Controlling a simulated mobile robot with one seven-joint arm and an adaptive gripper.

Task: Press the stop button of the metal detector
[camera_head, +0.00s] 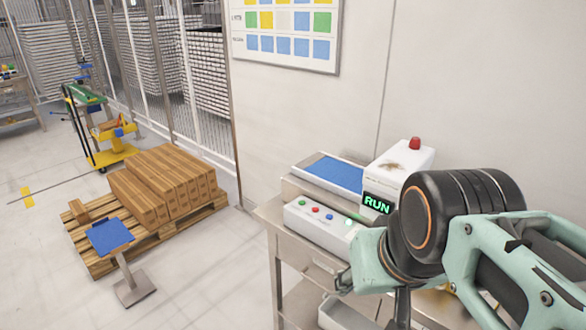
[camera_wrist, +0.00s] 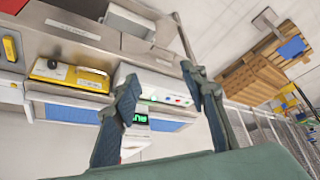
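The metal detector (camera_head: 400,163) is a white housing with a green RUN display (camera_head: 377,204). Its low white control panel (camera_head: 318,226) carries a row of small buttons, including a red one (camera_head: 315,210), blue ones and a lit green one (camera_head: 348,222). No button label is readable. In the wrist view the panel (camera_wrist: 150,78) lies beyond my fingers, with the red button (camera_wrist: 178,99) near the right finger. My gripper (camera_wrist: 160,74) is open and empty. In the head view its fingers are mostly hidden by my wrist; contact with the panel cannot be told.
A blue conveyor belt (camera_head: 336,173) runs beside the housing, which has a red beacon (camera_head: 415,143) on top. A yellow device (camera_wrist: 75,77) sits farther along the bench in the wrist view. A pallet of boxes (camera_head: 165,185) and a blue-topped stand (camera_head: 110,236) are left, with open floor around.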

